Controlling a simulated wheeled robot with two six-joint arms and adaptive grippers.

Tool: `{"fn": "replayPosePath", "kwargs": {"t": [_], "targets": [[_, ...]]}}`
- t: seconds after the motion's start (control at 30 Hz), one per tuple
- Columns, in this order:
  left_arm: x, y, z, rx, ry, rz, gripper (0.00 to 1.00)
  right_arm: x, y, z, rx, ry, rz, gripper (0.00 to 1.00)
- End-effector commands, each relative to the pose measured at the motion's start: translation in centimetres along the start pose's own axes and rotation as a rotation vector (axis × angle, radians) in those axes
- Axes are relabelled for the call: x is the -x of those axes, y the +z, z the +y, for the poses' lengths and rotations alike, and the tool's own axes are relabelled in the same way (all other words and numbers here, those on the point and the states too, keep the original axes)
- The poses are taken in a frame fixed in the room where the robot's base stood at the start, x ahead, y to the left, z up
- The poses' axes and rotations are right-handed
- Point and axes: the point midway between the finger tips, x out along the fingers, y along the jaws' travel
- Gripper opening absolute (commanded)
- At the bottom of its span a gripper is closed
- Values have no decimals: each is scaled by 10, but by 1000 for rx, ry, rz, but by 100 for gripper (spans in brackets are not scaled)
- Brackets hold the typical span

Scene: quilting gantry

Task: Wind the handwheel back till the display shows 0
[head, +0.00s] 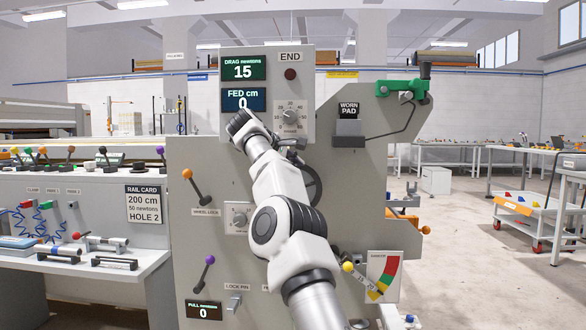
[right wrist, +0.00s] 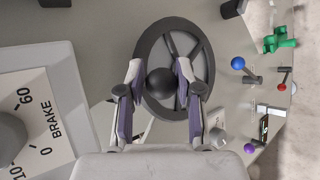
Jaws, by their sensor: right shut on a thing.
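The dark handwheel (head: 314,184) is on the grey machine front, mostly hidden behind my right arm in the head view. The right wrist view shows its spoked rim (right wrist: 209,68) and a dark round knob (right wrist: 160,83). My right gripper (right wrist: 160,72) has its two fingers on either side of the knob and is shut on it. The FED cm display (head: 243,99) reads 0, its lower edge partly covered by my arm. The DRAG newtons display (head: 243,68) above it reads 15. My left gripper is not in view.
A BRAKE dial (head: 291,119) sits near the displays; its plate (right wrist: 42,125) is beside my gripper in the wrist view. An orange-knobbed lever (head: 197,187) and a purple-knobbed lever (head: 204,273) stick out at left. A green clamp (head: 403,89) is at upper right.

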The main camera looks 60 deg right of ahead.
Motion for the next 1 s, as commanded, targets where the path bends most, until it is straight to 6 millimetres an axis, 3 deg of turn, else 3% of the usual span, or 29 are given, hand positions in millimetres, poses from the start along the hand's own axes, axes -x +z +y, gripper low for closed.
{"fn": "replayPosePath", "kwargs": {"t": [0.3,0.33,0.4,0.73,1.0], "targets": [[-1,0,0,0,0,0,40,-3,-1,-5,7,-12,-3,0],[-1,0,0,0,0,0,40,-3,-1,-5,7,-12,-3,38],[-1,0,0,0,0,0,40,-3,-1,-5,7,-12,-3,57],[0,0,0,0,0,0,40,3,-1,-2,4,-5,0,57],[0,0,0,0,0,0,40,52,-1,-2,4,-4,0,57]]}}
